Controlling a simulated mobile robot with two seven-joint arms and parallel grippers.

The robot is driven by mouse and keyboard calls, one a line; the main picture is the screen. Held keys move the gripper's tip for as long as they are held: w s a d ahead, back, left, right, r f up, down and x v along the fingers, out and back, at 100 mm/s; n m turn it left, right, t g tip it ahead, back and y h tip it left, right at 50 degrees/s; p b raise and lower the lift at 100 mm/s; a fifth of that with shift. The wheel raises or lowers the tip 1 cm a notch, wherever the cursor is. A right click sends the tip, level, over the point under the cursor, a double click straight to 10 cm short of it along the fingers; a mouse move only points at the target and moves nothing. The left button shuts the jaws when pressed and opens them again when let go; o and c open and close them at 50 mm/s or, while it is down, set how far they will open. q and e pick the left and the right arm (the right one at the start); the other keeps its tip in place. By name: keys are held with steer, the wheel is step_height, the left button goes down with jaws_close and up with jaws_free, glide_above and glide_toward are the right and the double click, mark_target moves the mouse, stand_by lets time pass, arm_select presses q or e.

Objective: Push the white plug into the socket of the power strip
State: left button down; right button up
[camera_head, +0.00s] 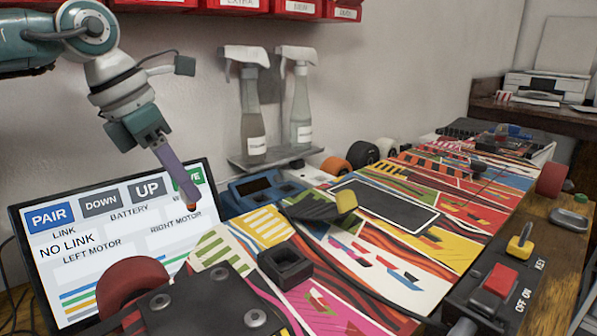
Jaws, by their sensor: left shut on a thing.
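My left gripper (148,134) comes in from the upper left and hangs in front of the grey wall. It is shut on a long purple bar-shaped thing (174,166) that slants down to the right and ends in an orange tip. This tip is in front of the right edge of the screen in the picture; I cannot tell whether it touches anything. I cannot make out a white plug or a power strip in this view. My right gripper is not in view.
A screen (130,225) reading "NO LINK" stands at left. A colourful striped board (440,215) with wheels fills the middle. A black hollow block (286,266) sits on it. Two spray bottles (253,115) stand behind. A switch box (495,290) is at lower right.

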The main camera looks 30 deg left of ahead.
arm_select(q)
steer(key=shift+r, duration=0.15)
steer(key=shift+r+p, duration=1.1)
steer(key=shift+r, duration=0.1)
steer(key=shift+s, duration=0.1)
